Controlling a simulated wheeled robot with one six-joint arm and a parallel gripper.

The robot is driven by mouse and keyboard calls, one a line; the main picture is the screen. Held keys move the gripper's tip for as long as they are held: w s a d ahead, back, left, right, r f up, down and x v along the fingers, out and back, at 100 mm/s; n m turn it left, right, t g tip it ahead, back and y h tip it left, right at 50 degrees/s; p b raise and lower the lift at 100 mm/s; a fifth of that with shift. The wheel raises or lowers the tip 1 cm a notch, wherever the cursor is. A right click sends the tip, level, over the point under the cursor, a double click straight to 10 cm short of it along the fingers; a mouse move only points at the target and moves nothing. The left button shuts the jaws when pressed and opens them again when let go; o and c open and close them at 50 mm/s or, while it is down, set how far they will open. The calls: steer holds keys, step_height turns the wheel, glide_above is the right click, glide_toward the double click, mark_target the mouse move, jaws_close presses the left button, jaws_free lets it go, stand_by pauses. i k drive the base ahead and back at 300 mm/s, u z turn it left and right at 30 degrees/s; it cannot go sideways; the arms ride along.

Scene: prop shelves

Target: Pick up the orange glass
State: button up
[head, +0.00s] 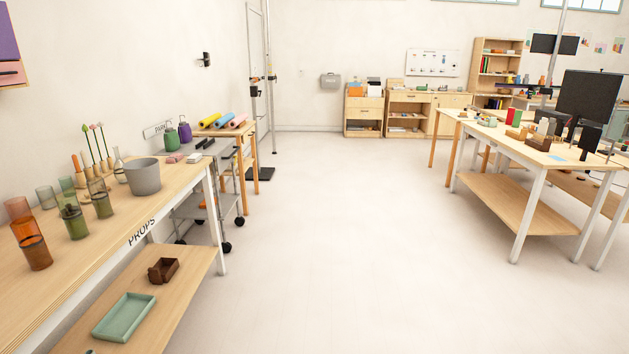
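An orange glass (36,254) stands upright on the wooden top of the props table at the far left, near its front edge. Behind it are more orange-brown see-through glass shapes (18,208), which overlap, so I cannot tell exactly how many pieces they are. A green glass (76,224) stands to the right of the orange glass, apart from it. My gripper is not in this view.
The props table (108,243) also holds an olive glass (103,206), a grey bucket (143,178) and sticks. Its lower shelf bears a green tray (124,317) and a brown box (163,270). The pale floor (340,240) is clear; a workbench (520,200) stands right.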

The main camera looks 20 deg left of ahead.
mark_target(26, 231)
steer(key=u, duration=0.4)
steer(key=i, duration=1.25)
steer(key=u, duration=1.7)
steer(key=i, duration=1)
steer(key=u, duration=0.85)
steer(key=i, duration=0.55)
